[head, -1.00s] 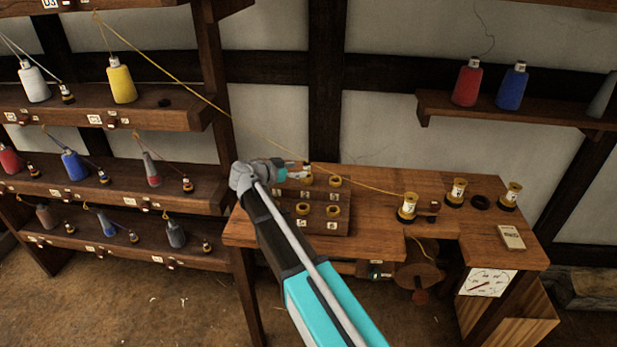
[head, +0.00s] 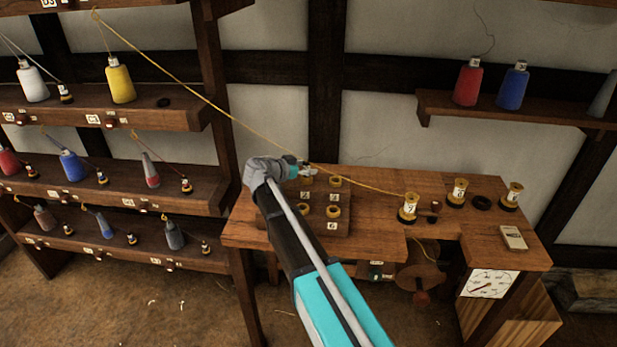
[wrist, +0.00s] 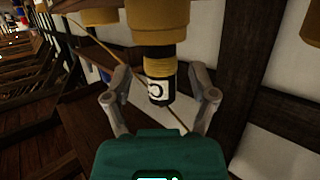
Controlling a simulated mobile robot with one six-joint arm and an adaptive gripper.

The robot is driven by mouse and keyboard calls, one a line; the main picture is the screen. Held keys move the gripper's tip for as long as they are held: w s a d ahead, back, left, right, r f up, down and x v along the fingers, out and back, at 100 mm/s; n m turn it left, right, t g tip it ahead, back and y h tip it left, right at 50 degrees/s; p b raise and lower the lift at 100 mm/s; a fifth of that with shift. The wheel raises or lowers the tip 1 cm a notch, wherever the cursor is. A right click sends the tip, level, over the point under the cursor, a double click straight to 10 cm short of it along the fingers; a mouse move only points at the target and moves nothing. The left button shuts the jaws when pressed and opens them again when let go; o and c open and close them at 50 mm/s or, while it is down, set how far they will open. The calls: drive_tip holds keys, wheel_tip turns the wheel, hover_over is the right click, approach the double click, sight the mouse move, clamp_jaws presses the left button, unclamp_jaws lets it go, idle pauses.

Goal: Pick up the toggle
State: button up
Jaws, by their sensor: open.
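My gripper (head: 311,172) is open above the back of the small peg block. In the wrist view its two fingers (wrist: 166,100) stand apart on either side of a yellow-and-black piece with a white label (wrist: 158,92). I cannot tell whether that piece is the toggle, or whether the fingers touch it. A small dark red piece (head: 435,206) stands on the bench right of a yellow spool (head: 408,208); it is too small to identify. A yellow thread (head: 215,104) runs from the left shelf past my gripper to that spool.
The peg block (head: 318,224) carries several yellow rings. More yellow spools (head: 460,192) and a dark ring (head: 481,202) are at the right on the bench (head: 375,235). Shelves with coloured cones (head: 121,82) stand left. A wall shelf (head: 520,119) is at upper right.

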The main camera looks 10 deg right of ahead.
sight(307, 162)
clamp_jaws()
drive_tip(key=shift+r, duration=0.15)
idle(0.4)
wheel_tip(307, 162, up, 3)
drive_tip(key=p, duration=0.3)
drive_tip(key=s+a+r+p, duration=0.4)
drive_tip(key=s+r+p, duration=0.5)
drive_tip(key=s, duration=0.4)
drive_tip(key=shift+s+r+p, duration=0.2)
drive_tip(key=shift+r+p, duration=0.15)
drive_tip(key=shift+p, duration=0.15)
drive_tip(key=shift+a, duration=0.1)
